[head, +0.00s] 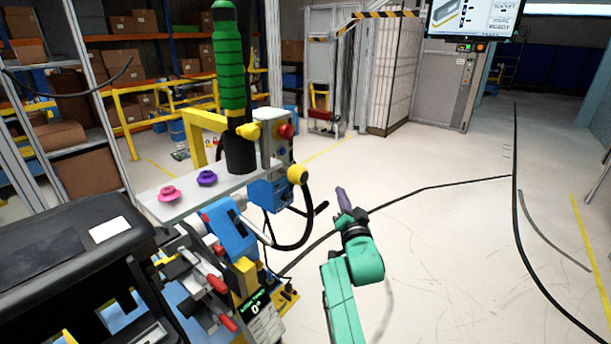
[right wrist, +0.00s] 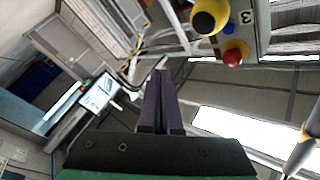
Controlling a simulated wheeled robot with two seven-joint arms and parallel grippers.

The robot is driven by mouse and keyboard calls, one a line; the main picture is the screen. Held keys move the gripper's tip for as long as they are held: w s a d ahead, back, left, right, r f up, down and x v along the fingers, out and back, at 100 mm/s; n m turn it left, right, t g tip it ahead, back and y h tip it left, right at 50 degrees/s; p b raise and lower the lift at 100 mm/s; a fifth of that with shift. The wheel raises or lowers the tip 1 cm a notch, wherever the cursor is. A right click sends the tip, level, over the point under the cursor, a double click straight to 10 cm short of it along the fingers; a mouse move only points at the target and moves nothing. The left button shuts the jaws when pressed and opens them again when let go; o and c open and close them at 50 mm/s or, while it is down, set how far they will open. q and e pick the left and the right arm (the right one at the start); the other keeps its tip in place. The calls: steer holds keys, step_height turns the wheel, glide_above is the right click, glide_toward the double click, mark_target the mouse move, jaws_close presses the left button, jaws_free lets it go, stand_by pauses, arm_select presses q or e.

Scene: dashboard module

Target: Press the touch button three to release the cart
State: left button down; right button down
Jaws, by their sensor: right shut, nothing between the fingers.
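A grey control box (head: 268,132) stands on the cart-side station, with a red button (head: 286,131) at its top and a small blue button (head: 281,151) below. A round yellow touch button (head: 297,174) sticks out lower down. In the right wrist view the touch button (right wrist: 208,18) shows a black face in a yellow housing, near the label "3" (right wrist: 246,17). My right gripper (head: 342,198) is shut and empty, to the right of the touch button and apart from it. Its fingers also show in the right wrist view (right wrist: 163,85). My left gripper is not in view.
A green stacked column (head: 229,60) rises behind a grey shelf (head: 187,190) with a pink knob (head: 168,193) and a purple knob (head: 207,178). A black hose (head: 305,225) curves below the touch button. Open floor (head: 440,240) lies to the right.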

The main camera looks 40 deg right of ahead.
mark_target(298, 175)
steer(key=shift+a, duration=0.1)
steer(key=w+a+b, duration=0.2)
steer(key=w+b, duration=0.3)
steer(key=w, duration=0.3)
steer(key=shift+w+a+b, duration=0.25)
steer(key=shift+b, duration=0.05)
stand_by(1.8)
steer(key=shift+w+a+b, duration=0.15)
steer(key=shift+w+b, duration=0.15)
steer(key=shift+w, duration=0.15)
